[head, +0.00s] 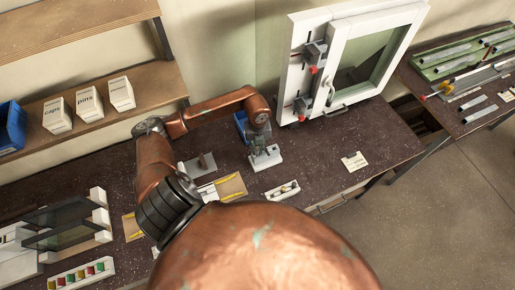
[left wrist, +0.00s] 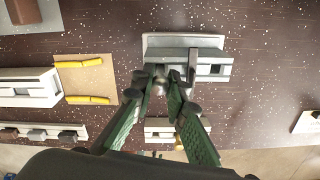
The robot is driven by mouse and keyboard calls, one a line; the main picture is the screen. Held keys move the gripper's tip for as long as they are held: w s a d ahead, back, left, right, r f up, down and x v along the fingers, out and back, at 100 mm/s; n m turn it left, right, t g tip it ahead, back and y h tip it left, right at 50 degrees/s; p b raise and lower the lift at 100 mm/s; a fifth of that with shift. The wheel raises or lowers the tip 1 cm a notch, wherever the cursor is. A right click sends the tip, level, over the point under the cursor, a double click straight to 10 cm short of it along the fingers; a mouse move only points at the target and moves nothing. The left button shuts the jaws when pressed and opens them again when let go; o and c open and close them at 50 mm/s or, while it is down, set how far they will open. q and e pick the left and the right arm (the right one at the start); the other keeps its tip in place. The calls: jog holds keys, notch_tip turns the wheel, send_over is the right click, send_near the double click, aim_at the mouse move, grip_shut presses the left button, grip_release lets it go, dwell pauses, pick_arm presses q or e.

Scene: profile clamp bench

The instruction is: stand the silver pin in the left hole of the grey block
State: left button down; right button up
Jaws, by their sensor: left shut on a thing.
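The grey block (head: 267,160) stands on the dark bench near the middle of the head view. In the left wrist view the block (left wrist: 218,54) lies just beyond my fingertips, and a dark square opening shows at its right end. My left gripper (head: 261,143) is above the block. In the left wrist view my left gripper (left wrist: 167,82) has its fingertips close together at the block's left part, shut on a small, mostly hidden thing, apparently the silver pin. I cannot tell whether the pin is inside a hole. My right gripper is not in view.
A white window frame (head: 338,103) stands at the back right. A white strip with round pieces (head: 282,190) lies in front, and a cardboard piece with yellow strips (head: 232,187) lies to the left. The bench's right part is mostly clear.

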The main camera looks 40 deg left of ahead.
pick_arm(q)
jog(key=shift+f+b, duration=0.7)
jog(key=shift+f, duration=0.3)
jog(key=shift+f, duration=0.1)
jog(key=c, duration=1.8)
grip_release()
jog(key=shift+r+p, duration=2.45)
jog(key=shift+r, duration=1.65)
jog(key=shift+d+f, duration=0.1)
